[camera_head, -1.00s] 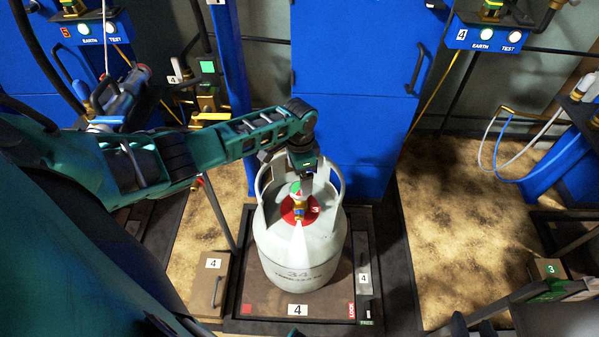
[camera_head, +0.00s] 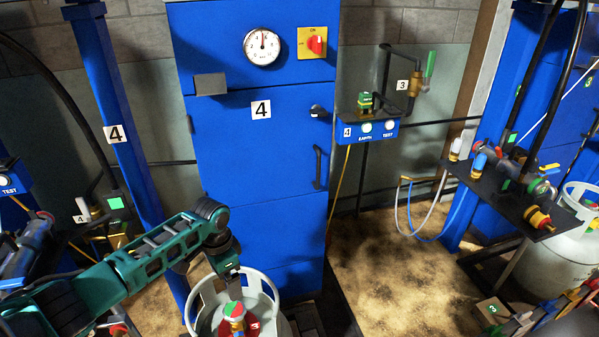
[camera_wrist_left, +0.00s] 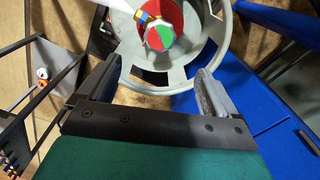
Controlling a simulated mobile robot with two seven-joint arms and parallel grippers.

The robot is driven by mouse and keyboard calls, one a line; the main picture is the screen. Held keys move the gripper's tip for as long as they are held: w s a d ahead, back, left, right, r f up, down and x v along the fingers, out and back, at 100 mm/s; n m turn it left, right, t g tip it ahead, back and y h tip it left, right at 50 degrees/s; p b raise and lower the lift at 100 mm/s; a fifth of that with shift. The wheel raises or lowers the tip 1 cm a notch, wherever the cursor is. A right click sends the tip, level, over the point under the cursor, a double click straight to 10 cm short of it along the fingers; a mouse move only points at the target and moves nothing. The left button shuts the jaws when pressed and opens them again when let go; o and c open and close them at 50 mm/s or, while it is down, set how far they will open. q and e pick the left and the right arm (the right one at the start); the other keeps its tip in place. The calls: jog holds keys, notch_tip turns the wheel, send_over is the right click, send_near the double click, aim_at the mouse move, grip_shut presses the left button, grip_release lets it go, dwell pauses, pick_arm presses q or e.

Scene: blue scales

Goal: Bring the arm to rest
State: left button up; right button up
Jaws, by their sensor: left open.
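My left arm comes in from the left in the head view, and its left gripper (camera_head: 233,279) is just above a grey gas cylinder (camera_head: 268,283). The cylinder stands upright, with its lower part cut off by the bottom edge. Its valve has a red and green cap (camera_head: 234,309). My right gripper is in neither view.
A blue cabinet (camera_head: 255,160) marked 4, with a gauge (camera_head: 262,47) and a red switch (camera_head: 316,43), stands behind the cylinder. A blue post (camera_head: 122,140) is left of it. A shelf with fittings (camera_head: 500,185) and another cylinder (camera_head: 550,262) are at right. Floor between is open.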

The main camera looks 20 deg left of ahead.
pick_arm(q)
jog(key=s+d+f+n+t+h+p, duration=0.1)
jog(key=s+d+f+t, duration=0.25)
jog(key=d, duration=0.35)
jog(key=s+d+f+t+h+p, duration=0.1)
jog(key=s+d+f+t+h, duration=0.1)
jog(key=s+d, duration=0.35)
jog(key=s+r+n+t+p, duration=0.1)
jog(key=s+r+n+t, duration=0.2)
jog(key=s+r+t, duration=0.2)
jog(key=s+r, duration=0.2)
jog(key=s, duration=0.1)
jog(key=shift+s+r+n+y, duration=0.3)
jog(key=shift+n+y, duration=0.1)
jog(key=shift+c, duration=0.2)
